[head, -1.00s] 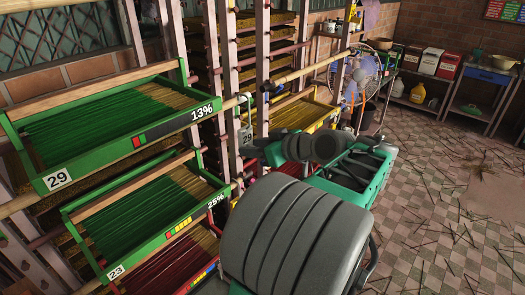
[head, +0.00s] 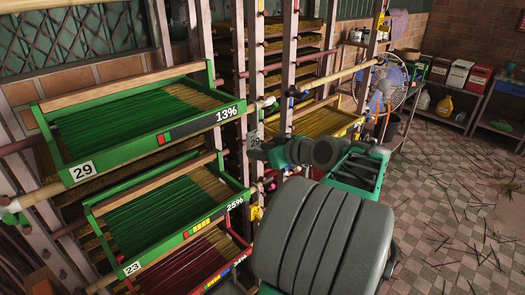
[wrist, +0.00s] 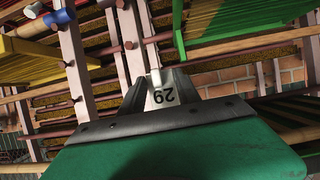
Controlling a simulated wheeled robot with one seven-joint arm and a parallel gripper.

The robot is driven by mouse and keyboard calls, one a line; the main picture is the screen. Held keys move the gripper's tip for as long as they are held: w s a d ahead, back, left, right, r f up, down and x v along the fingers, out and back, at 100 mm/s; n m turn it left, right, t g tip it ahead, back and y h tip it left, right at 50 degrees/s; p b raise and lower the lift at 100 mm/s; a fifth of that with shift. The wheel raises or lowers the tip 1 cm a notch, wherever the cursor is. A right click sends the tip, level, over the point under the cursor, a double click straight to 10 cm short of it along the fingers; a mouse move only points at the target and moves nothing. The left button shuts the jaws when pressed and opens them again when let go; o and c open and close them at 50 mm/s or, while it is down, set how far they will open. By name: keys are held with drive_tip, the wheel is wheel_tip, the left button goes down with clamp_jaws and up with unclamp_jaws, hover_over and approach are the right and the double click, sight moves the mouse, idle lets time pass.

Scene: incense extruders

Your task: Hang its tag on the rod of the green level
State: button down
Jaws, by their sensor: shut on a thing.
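My gripper (head: 257,145) is shut on a small pale tag (wrist: 163,96) numbered 29, which appears upside down in the wrist view. In the head view the tag is small and partly hidden by my wrist, just right of the green trays. The upper green tray (head: 190,145) holds green sticks and shows 29 and 13%. A pale-tipped rod end (head: 268,102) sticks out at its right corner, above and right of the tray's front edge. The tag is below this rod end in the picture and appears apart from it. Contact between tag and any rod cannot be seen.
A second green tray (head: 180,240), marked 23 and 25%, sits below, with a red tray (head: 215,262) under it. Rack posts (head: 238,60) and a yellow tray (head: 330,122) stand close behind my gripper. A fan (head: 388,85) is farther right. The tiled floor at right is open, with scattered sticks.

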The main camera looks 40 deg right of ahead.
drive_tip(key=shift+c, duration=2.3)
unclamp_jaws()
drive_tip(key=shift+s, duration=0.1)
drive_tip(key=s, duration=0.8)
drive_tip(key=shift+s+b, duration=0.4)
drive_tip(key=shift+d, duration=0.15)
